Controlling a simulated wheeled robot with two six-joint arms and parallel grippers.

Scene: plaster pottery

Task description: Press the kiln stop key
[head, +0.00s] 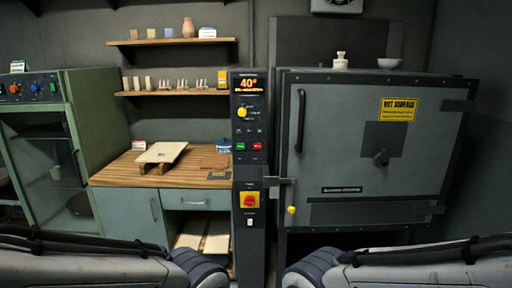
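The kiln control panel (248,125) is a tall dark column left of the kiln. Its display (249,86) glows orange and reads 40°. Below a yellow knob (242,112) sit a small green key (240,146) and a small red key (256,146), side by side. Their labels are too small to read. Lower down is a red rotary switch on a yellow plate (249,200). The grey kiln (345,140) has its door shut. Links of both my arms show along the bottom edge, but neither gripper is in view.
A wooden-topped bench (112,177) with a board on it stands left of the panel. A green cabinet (88,110) with a glass door is at far left. Wall shelves (165,42) hold small pots and samples. The kiln's latch bar (278,182) reaches towards the panel.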

